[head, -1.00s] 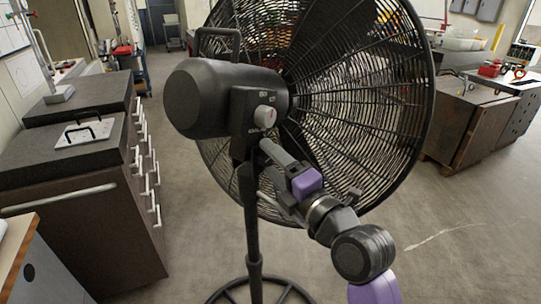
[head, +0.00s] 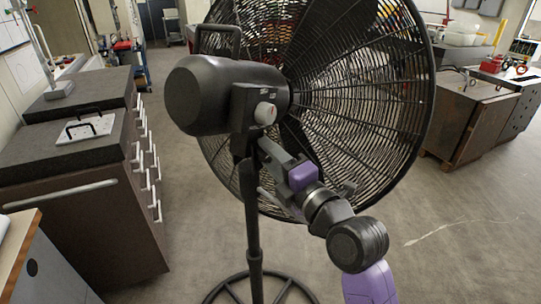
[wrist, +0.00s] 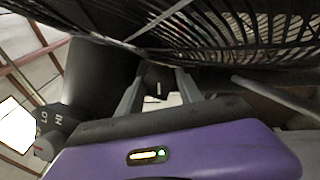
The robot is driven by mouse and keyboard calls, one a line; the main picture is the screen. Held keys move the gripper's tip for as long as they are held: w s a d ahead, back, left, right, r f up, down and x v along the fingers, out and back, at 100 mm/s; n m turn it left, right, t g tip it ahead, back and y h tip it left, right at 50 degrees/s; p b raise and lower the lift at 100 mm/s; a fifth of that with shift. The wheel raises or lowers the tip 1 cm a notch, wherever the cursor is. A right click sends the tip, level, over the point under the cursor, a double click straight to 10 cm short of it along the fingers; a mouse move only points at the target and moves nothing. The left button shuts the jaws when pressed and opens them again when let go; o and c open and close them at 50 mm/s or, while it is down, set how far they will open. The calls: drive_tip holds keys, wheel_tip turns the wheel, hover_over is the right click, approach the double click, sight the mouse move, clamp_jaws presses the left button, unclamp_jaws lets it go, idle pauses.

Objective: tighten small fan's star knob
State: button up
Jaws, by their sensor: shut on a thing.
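A large black fan with a round wire cage (head: 385,150) stands on a pole (head: 252,225), with its motor housing (head: 205,95) facing me. A grey speed dial (head: 265,113) is on the housing's side. It also shows beside the LO and HI marks in the wrist view (wrist: 44,149). My gripper (head: 264,150) is just below the dial, where the housing meets the pole. In the wrist view its two fingers are on either side of a small dark knob (wrist: 158,82) and are shut on it. The knob's star shape cannot be made out, and the head view hides it.
Dark-topped drawer cabinets (head: 75,145) stand on the left, with a handled plate (head: 88,128) on top. A brown metal cabinet (head: 465,125) is at the right. The floor around the fan's ring base (head: 232,290) looks clear.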

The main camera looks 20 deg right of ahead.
drive_tip(key=shift+r, duration=0.1)
drive_tip(key=shift+w+d+r+m+g+y+p, duration=0.1)
drive_tip(key=shift+m+g+y+p, duration=0.4)
drive_tip(key=shift+m+g+p, duration=1.05)
drive_tip(key=shift+d+r+m+g+y+p, duration=0.1)
drive_tip(key=shift+m+g+y+p, duration=0.45)
drive_tip(key=shift+m+p, duration=2)
drive_tip(key=shift+w+d+m+g+y+p, duration=0.1)
drive_tip(key=shift+m+g+y+p, duration=0.35)
drive_tip(key=shift+m+g+p, duration=1.6)
drive_tip(key=shift+m+t+b, duration=0.85)
drive_tip(key=shift+m+b, duration=0.05)
drive_tip(key=shift+m, duration=0.05)
drive_tip(key=o, duration=1.3)
drive_tip(key=shift+s, duration=0.1)
drive_tip(key=shift+o, duration=0.5)
drive_tip(key=shift+r, duration=0.1)
drive_tip(key=shift+d+r, duration=0.1)
